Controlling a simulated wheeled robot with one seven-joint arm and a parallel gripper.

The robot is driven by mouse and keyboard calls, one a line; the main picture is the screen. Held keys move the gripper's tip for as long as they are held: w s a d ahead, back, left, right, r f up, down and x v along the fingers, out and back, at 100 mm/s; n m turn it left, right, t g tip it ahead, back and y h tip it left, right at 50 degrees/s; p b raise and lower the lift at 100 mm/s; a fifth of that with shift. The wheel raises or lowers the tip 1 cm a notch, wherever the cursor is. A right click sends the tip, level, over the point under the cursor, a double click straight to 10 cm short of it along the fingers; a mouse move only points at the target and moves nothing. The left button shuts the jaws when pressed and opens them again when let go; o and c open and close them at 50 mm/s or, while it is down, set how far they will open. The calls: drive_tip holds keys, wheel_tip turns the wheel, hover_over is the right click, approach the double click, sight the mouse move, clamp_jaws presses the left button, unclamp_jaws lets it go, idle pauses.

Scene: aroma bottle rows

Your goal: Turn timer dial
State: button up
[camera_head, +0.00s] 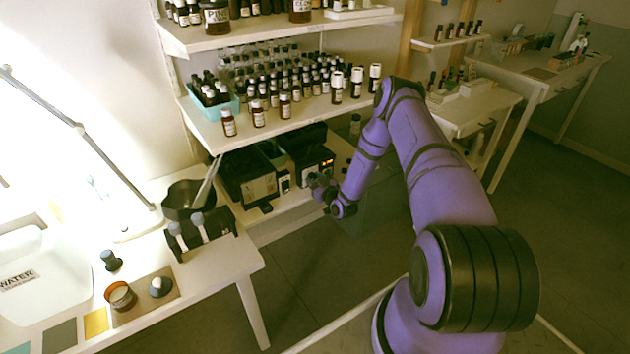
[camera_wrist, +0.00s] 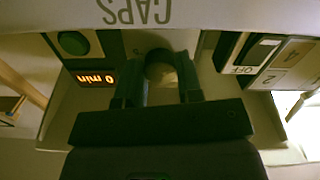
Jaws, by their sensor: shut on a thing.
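The timer (camera_head: 309,150) is a dark box with a lit orange display, on the low shelf in the head view. In the wrist view, which is upside down, its display (camera_wrist: 97,78) reads "0 min", and a green round button (camera_wrist: 73,42) sits beside it. The round dark timer dial (camera_wrist: 160,68) is between my two fingers. My gripper (camera_wrist: 160,88) is shut on the dial, with one finger on each side. In the head view my gripper (camera_head: 322,188) is at the timer's front, and the dial is hidden there.
A switch panel (camera_wrist: 250,55) marked OFF, 2 and 4 is beside the timer. A "CAPS" label (camera_wrist: 135,11) is close to the fingers. A shelf (camera_head: 290,118) with many bottles overhangs the timer. A white table (camera_head: 225,268) with a dark pan (camera_head: 181,199) stands left.

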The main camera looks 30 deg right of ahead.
drive_tip(key=m, duration=0.4)
drive_tip(key=shift+m, duration=0.4)
drive_tip(key=m, duration=0.4)
drive_tip(key=shift+m, duration=0.3)
drive_tip(key=m, duration=0.4)
drive_tip(key=shift+m, duration=2.1)
drive_tip(key=o, duration=0.9)
